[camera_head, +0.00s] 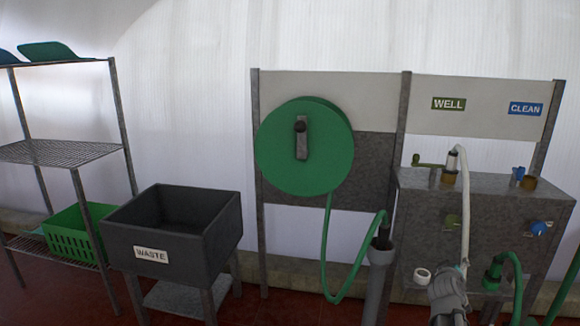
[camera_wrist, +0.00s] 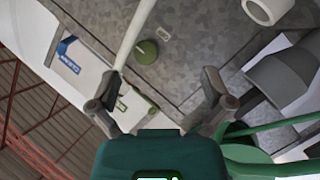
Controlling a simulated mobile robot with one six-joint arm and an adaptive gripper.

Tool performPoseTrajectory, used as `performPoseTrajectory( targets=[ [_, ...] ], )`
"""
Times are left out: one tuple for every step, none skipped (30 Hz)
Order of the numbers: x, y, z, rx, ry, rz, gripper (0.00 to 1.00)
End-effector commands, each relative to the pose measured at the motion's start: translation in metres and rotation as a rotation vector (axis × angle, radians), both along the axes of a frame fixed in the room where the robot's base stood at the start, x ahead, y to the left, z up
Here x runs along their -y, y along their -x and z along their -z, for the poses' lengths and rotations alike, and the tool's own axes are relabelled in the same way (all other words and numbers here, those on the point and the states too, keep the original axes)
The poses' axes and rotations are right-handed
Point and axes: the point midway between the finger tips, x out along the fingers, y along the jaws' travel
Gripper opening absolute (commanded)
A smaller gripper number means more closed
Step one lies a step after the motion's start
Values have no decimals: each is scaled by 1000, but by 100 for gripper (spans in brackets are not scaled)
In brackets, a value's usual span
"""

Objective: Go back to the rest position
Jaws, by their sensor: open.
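My gripper (camera_wrist: 162,82) is open in the wrist view, its two dark fingers spread apart with nothing seen held between them. A pale hose (camera_wrist: 133,32) runs past the left finger; I cannot tell whether they touch. In the head view a white hose (camera_head: 465,210) hangs from the fitting on top of the grey metal cabinet (camera_head: 495,185). Its lower end is by my grey arm at the bottom edge, where my fingers cannot be made out.
A green hose reel (camera_head: 335,150) hangs on the panel, its green hose (camera_head: 325,240) looping to a grey pipe (camera_head: 378,270). A black WASTE bin (camera_head: 185,250) and a wire shelf (camera_head: 60,152) stand left. WELL (camera_head: 449,104) and CLEAN (camera_head: 525,108) signs are above the cabinet.

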Motion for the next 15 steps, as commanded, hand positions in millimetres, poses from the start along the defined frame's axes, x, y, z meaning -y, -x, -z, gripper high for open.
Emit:
performPoseTrajectory(
  targets=[
    [-15, 1, 9, -26, -51, 14, 100],
    [-22, 2, 15, -43, -82, 25, 100],
    [-32, 3, 23, -68, -125, 38, 100],
    [-39, 4, 29, -87, -157, 48, 100],
    [-48, 5, 35, -108, -188, 56, 100],
    [-59, 7, 43, -136, -228, 67, 100],
    [-68, 9, 49, -159, -259, 75, 100],
    [-77, 11, 55, -181, -290, 81, 100],
    [-89, 14, 63, -213, -331, 90, 100],
    [-99, 17, 69, -239, -360, 95, 100],
    [-109, 20, 75, -265, -389, 101, 100],
    [-123, 24, 82, -301, -428, 106, 100],
    [-133, 27, 87, -329, -457, 110, 100],
    [-143, 31, 93, -358, -485, 113, 100],
    [-157, 36, 99, -398, -520, 116, 100]
  ],
)
